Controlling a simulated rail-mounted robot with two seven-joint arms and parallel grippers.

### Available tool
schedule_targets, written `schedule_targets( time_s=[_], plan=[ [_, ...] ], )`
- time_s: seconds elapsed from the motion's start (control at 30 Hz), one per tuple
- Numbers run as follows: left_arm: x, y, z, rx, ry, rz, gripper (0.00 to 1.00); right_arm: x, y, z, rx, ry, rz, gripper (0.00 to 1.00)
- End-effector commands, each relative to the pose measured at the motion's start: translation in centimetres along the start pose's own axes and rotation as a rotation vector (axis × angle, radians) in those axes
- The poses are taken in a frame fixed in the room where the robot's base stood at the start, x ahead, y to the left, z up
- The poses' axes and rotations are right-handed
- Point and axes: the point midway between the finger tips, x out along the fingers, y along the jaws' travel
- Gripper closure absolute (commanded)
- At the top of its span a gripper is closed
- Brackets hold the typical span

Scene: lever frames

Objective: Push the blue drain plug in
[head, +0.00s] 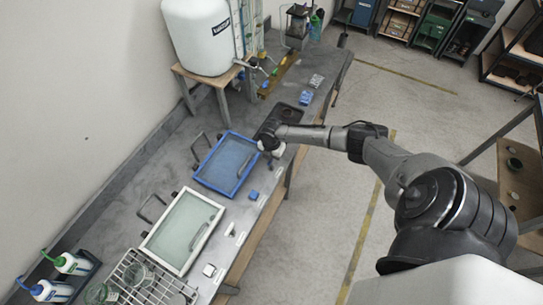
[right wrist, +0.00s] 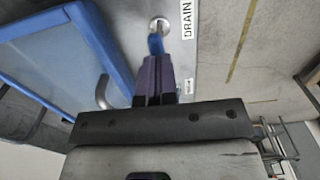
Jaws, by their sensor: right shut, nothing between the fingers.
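The blue drain plug (right wrist: 155,44) shows in the right wrist view just past my fingertips, beside a round metal fitting (right wrist: 159,25) and a white label reading DRAIN (right wrist: 187,19). In the head view a small blue piece (head: 253,195) sits on the bench near the front edge, beside the blue-framed basin. My right gripper (right wrist: 154,62) is shut and empty, its fingertips close to the plug; I cannot tell whether they touch it. In the head view the right gripper (head: 269,146) is over the bench by the blue frame's corner. My left gripper is out of view.
The blue-framed basin (head: 205,180) lies left of the gripper, with a curved handle (right wrist: 101,92) close by. A white-framed basin (head: 149,246), wire rack (head: 130,268) and bottles (head: 72,264) stand nearer. A white tank (head: 204,35) is at the back. The floor right of the bench is open.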

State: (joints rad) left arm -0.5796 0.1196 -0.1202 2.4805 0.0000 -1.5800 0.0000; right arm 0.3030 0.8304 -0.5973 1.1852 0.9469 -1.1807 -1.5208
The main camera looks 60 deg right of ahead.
Motion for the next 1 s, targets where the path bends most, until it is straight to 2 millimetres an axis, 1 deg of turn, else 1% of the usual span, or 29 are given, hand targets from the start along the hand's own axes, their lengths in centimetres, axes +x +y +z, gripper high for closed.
schedule_targets(
  time_s=[0.13, 0.2, 0.27, 0.43, 0.5, 0.87, 1.0],
  plan=[
    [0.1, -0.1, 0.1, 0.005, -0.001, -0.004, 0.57, 0.0, 0.0, 0.0, 0.0, 0.0, 0.0, 1.0],
    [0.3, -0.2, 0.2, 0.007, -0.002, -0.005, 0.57, 0.4, 0.0, 0.0, 0.0, 0.0, 0.0, 1.0],
    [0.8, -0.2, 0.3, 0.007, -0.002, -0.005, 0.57, 0.9, 0.0, 0.0, 0.001, 0.0, 0.0, 1.0],
    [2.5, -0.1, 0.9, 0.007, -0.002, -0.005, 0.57, 3.1, 0.0, 0.0, 0.001, 0.0, -0.001, 1.0],
    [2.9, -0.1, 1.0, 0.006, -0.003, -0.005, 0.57, 3.5, 0.0, 0.0, 0.001, -0.001, 0.0, 1.0],
    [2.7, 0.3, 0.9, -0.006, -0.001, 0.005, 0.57, 3.7, -0.3, 0.0, 0.0, -0.001, -0.006, 1.0],
    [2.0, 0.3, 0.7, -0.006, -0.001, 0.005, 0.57, 3.0, -0.3, 0.0, -0.001, -0.002, -0.007, 1.0]
  ],
)
